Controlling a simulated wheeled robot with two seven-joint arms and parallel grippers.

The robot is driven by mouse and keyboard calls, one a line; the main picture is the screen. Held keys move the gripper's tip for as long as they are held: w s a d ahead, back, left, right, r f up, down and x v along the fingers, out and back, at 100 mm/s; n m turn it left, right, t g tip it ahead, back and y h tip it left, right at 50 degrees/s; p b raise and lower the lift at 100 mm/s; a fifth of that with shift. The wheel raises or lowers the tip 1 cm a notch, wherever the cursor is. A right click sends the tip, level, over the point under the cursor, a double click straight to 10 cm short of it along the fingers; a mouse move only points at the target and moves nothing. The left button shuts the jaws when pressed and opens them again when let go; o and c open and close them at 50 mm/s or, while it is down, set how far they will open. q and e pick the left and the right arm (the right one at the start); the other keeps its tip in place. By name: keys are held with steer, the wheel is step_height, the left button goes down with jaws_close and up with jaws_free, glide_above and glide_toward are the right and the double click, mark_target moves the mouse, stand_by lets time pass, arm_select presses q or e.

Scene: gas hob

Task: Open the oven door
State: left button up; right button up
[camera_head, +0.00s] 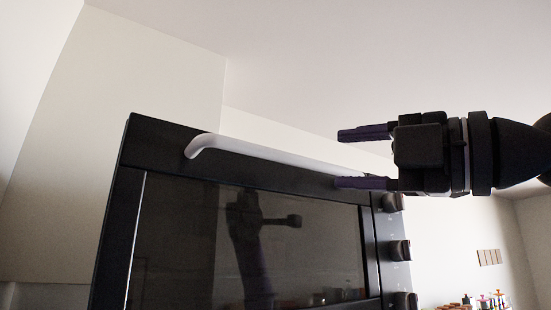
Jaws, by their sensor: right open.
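The oven (245,200) is black and looms large in the lower middle, seen at a tilt. Its door has a dark glass window (185,235); no gap shows around the door. A white bar handle (265,152) runs along the door's upper edge. My right gripper (346,159) comes in from the right, open, with its two fingers pointing left. The handle's right end reaches the space between the fingers in the picture, and the lower finger overlaps that end. I cannot tell whether they touch. My left gripper is not in view.
Black knobs (398,250) line the panel right of the door, below my right gripper. Small colourful items (485,301) stand far off at the lower right. A dark reflection of an arm shows in the glass. Pale walls and open air surround the oven.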

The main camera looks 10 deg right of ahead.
mark_target(303, 162)
steer(key=p+x, duration=0.2)
steer(key=x, duration=0.5)
steer(key=shift+w+r+p, duration=0.1)
steer(key=shift+w+p, duration=0.25)
steer(key=shift+p, duration=0.05)
steer(key=shift+a, duration=0.1)
steer(key=shift+s, duration=0.25)
steer(key=shift+w, duration=0.2)
steer(key=c, duration=0.4)
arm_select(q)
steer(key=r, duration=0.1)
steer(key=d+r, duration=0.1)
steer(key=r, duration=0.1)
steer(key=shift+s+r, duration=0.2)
arm_select(e)
steer(key=shift+s, duration=0.1)
jaws_close()
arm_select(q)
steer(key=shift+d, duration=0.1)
